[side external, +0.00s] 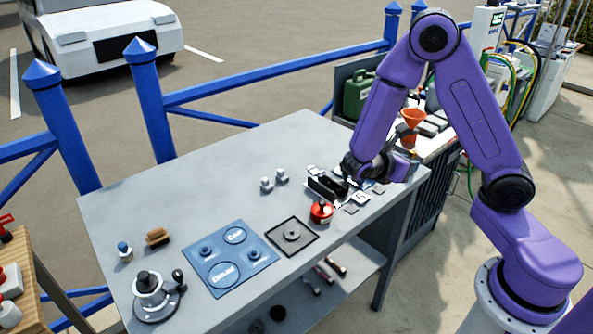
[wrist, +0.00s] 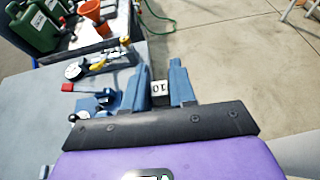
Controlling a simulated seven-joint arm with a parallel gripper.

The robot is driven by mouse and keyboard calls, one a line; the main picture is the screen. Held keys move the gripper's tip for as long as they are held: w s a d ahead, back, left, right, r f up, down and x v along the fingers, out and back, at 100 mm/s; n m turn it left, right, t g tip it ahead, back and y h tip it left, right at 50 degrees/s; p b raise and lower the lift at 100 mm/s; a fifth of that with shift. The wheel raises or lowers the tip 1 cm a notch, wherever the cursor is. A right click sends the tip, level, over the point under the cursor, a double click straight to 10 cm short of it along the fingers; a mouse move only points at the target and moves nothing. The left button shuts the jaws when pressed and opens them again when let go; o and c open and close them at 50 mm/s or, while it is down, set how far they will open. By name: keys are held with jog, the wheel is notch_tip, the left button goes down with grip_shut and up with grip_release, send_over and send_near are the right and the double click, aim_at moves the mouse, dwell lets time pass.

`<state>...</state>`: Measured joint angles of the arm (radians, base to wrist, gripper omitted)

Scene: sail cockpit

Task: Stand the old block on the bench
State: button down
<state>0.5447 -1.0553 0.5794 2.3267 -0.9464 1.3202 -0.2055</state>
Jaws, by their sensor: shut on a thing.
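My gripper (side external: 352,178) is low over the right end of the grey bench (side external: 180,195). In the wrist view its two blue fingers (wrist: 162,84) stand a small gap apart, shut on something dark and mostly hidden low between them. A white tile marked 10 (wrist: 158,88) shows in that gap; I cannot tell whether it is on the held thing or behind it. I cannot clearly make out the old block; it may be the held thing. In the side view my gripper hides what it holds.
A black tray (side external: 326,187) and a red round thing (side external: 321,213) are beside my gripper. A blue mat (side external: 258,279), a black-rimmed square tray (side external: 275,236) and a winch (side external: 152,298) lie further left. The bench's back left is clear. A green canister (side external: 357,95) stands behind.

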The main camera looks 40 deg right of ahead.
jog(key=s+a+f+m+g+y, duration=0.2)
jog(key=s+a+m+g+y, duration=0.3)
jog(key=m+y, duration=0.35)
jog(key=s+a+f+m+g+y, duration=0.2)
jog(key=a+m+g+y, duration=0.3)
jog(key=m+g+y, duration=0.4)
jog(key=w+a+r+m+t+y, duration=0.1)
jog(key=w+a+m+t+y, duration=0.5)
jog(key=w+m+t+y, duration=0.5)
jog(key=w+d+r+m+t+h, duration=0.2)
jog(key=w+d+m+t, duration=0.2)
jog(key=w+m+t, duration=0.35)
jog(key=w+d+r+m+t+h, duration=0.1)
jog(key=w+d+m+t+h, duration=0.25)
jog(key=w+m+t, duration=0.35)
jog(key=shift+m+g, duration=0.45)
jog(key=shift+m, duration=0.25)
jog(key=w+f, duration=0.3)
jog(key=w, duration=0.2)
jog(key=w+d+f, duration=0.1)
jog(key=w+f, duration=0.2)
jog(key=w, duration=0.1)
jog(key=w+d+f, duration=0.1)
jog(key=w+f, duration=0.2)
jog(key=w, duration=0.2)
jog(key=shift+w, duration=0.35)
jog(key=shift+w+d+f, duration=0.1)
jog(key=shift+w+f, duration=0.2)
jog(key=shift+f, duration=1.45)
